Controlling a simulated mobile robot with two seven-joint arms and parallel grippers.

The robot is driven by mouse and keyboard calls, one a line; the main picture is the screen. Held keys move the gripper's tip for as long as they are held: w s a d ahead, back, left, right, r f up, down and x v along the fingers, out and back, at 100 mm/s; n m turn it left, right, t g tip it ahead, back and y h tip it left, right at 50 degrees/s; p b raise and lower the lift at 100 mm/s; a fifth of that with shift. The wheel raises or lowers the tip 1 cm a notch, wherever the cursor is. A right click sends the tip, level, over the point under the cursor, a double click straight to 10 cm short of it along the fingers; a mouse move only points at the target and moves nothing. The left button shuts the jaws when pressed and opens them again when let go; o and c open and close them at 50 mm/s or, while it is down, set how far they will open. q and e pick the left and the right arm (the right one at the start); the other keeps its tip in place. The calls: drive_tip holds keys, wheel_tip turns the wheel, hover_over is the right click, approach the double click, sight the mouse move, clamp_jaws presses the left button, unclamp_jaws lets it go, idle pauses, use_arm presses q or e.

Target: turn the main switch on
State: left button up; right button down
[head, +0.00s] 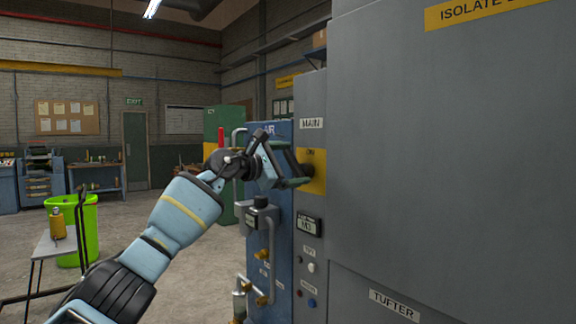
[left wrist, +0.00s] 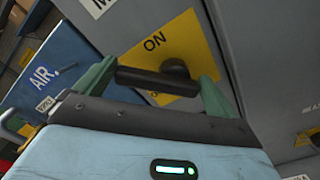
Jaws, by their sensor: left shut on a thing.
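The main switch is on a yellow plate (head: 318,184) under a MAIN label on the grey cabinet. My left gripper (head: 300,172) is at this plate and hides part of it. In the left wrist view, the black switch handle (left wrist: 150,79) lies between the two green fingers of my left gripper (left wrist: 155,82), which is shut on it. My right gripper is not in view.
A blue AIR cabinet (head: 283,222) with pipes stands left of the switch panel. The large grey TUFTER housing (head: 450,180) fills the right side. A green bin (head: 78,228) and a small table (head: 50,244) stand at left. Open floor lies between.

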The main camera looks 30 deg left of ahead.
use_arm(q)
drive_tip(key=m, duration=0.3)
drive_tip(key=shift+s+d+r+m, duration=0.1)
drive_tip(key=shift+s+d+m, duration=0.1)
drive_tip(key=shift+d+m, duration=0.2)
drive_tip(key=m, duration=0.2)
drive_tip(key=d+m, duration=0.1)
drive_tip(key=m, duration=0.1)
drive_tip(key=shift+s+m, duration=0.15)
drive_tip(key=shift+m, duration=0.15)
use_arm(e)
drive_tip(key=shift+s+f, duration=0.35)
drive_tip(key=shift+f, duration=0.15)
use_arm(q)
drive_tip(key=shift+m, duration=0.3)
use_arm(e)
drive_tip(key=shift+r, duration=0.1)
use_arm(q)
drive_tip(key=o, duration=1)
drive_tip(key=shift+s+b, duration=0.1)
drive_tip(key=shift+b, duration=0.2)
